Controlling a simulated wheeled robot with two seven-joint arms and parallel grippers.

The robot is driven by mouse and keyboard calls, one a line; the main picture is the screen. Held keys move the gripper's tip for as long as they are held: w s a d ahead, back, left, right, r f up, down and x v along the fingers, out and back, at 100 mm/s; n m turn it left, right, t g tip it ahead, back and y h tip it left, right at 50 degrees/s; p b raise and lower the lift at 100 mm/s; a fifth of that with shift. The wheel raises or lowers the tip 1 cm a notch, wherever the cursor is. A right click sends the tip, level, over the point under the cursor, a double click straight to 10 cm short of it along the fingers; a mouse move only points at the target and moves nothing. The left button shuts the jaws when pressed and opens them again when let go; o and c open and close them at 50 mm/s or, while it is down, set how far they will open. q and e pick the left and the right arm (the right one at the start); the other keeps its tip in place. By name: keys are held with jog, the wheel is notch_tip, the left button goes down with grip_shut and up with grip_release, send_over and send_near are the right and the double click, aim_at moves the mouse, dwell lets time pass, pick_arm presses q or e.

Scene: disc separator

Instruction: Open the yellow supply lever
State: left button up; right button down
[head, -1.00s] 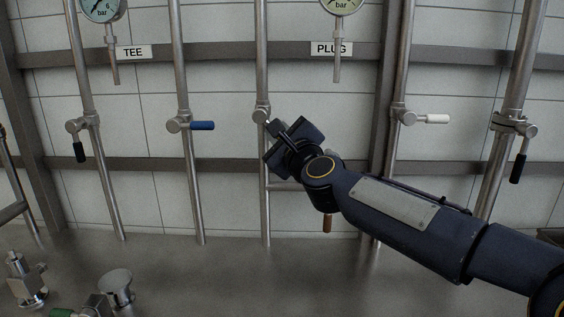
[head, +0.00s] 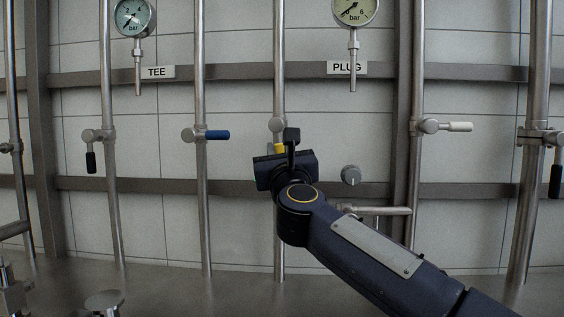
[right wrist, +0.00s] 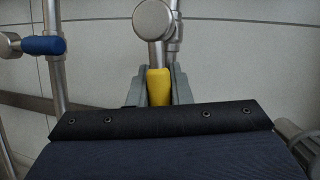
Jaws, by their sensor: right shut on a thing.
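The yellow supply lever (head: 279,148) hangs below its round valve hub (head: 279,124) on the middle pipe. In the right wrist view the yellow grip (right wrist: 158,86) lies between the two grey fingers, below the metal hub (right wrist: 153,20). My right gripper (head: 286,150) is shut on the yellow lever; its body hides the lower part of the lever in the head view. My left gripper is not in view.
A blue lever (head: 216,135) points right on the pipe to the left. A white lever (head: 459,127) points right on the pipe to the right. Black levers (head: 91,162) hang down at the far sides. A round knob (head: 351,175) is right of my gripper.

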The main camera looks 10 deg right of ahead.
jog(key=shift+a+f, duration=0.1)
dwell(0.4)
jog(key=c, duration=1.3)
grip_release()
jog(key=shift+b+v, duration=0.7)
jog(key=shift+v, duration=3.2)
